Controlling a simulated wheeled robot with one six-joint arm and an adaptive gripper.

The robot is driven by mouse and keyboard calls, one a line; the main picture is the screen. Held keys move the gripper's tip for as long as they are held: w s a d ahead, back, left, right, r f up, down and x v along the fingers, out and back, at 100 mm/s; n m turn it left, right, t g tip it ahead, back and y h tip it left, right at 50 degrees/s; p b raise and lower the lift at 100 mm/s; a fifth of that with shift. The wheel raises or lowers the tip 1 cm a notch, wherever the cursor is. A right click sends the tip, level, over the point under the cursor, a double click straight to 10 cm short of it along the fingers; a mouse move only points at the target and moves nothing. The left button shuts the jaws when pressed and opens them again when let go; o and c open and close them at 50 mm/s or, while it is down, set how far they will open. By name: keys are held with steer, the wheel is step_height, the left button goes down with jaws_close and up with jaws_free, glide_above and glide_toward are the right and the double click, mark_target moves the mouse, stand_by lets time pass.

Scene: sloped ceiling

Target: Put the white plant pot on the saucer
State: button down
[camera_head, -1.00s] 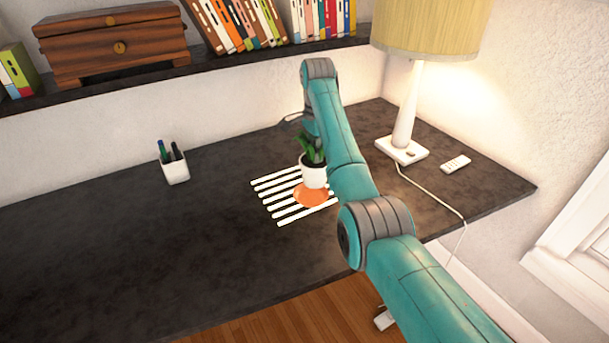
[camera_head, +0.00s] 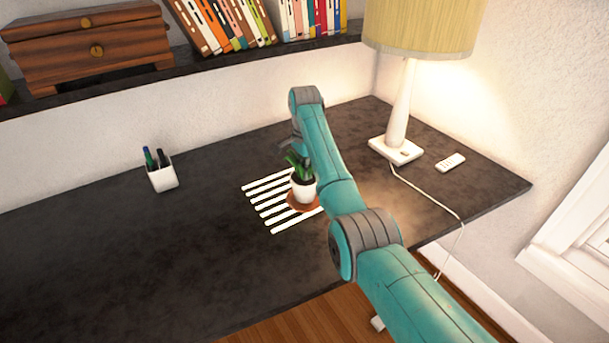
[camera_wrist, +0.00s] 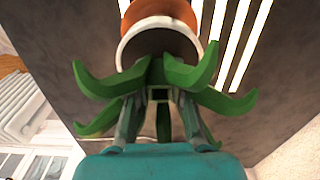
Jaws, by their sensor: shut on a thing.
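The white plant pot (camera_head: 304,190) with green leaves is upright over the orange-brown saucer (camera_head: 291,203), which shows around its lower left. I cannot tell whether the pot's base touches the saucer. In the wrist view the pot's white rim (camera_wrist: 128,45) partly covers the saucer (camera_wrist: 160,8). My gripper (camera_wrist: 160,96) is shut on the plant pot's plant, with green leaves spreading around its fingers. In the head view my arm hides most of the gripper.
The saucer lies on a white-striped mat (camera_head: 268,200) on the dark desk (camera_head: 120,250). A pen cup (camera_head: 162,178) stands to the left. A lamp (camera_head: 397,148) and a remote (camera_head: 450,162) are at the right, with a cord. The desk's left part is clear.

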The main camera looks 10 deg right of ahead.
steer(key=shift+f, duration=0.9)
steer(key=shift+f, duration=0.1)
steer(key=c, duration=1)
jaws_free()
step_height(320, 180, up, 12)
steer(key=shift+r, duration=0.1)
